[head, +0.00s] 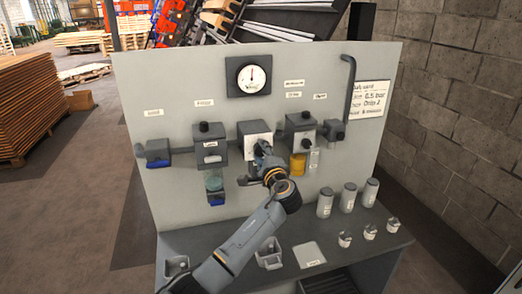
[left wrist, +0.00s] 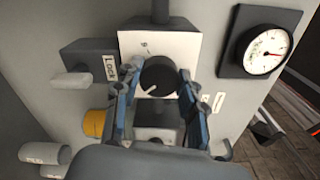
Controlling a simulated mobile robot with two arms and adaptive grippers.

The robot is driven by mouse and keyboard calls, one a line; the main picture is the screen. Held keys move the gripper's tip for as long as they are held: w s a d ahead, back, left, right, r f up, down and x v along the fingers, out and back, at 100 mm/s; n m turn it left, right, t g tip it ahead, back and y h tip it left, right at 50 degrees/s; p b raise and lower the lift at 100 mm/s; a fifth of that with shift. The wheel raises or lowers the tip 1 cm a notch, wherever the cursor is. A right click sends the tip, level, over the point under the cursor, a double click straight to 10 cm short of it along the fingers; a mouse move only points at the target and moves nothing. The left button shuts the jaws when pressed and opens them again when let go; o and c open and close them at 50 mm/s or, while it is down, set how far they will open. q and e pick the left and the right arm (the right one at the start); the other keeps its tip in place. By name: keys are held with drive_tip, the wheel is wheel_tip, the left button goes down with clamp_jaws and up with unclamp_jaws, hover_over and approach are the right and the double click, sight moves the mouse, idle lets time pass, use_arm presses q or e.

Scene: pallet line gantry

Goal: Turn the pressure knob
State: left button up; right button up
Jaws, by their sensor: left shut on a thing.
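The pressure knob (left wrist: 158,76) is round and black with a white pointer line, on a white dial plate (left wrist: 168,48). In the left wrist view it sits between the two fingers of my left gripper (left wrist: 157,84), which are shut on its sides. The pointer line slants to the lower left. In the head view the white dial plate (head: 257,128) shows at the panel's middle, and my left gripper (head: 262,150) reaches it and mostly hides the knob. The round pressure gauge (head: 252,76) is above it, its needle near upright. My right gripper is not in view.
Several grey canisters (head: 325,201) and small cups stand on the bench (head: 373,258). A bent pipe (head: 348,90) runs at the right.

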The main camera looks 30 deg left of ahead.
use_arm(q)
drive_tip(key=shift+f, duration=0.1)
idle(0.3)
drive_tip(key=o, duration=1.1)
drive_tip(key=shift+o, duration=0.2)
drive_tip(key=shift+d, duration=0.15)
drive_tip(key=v, duration=1.2)
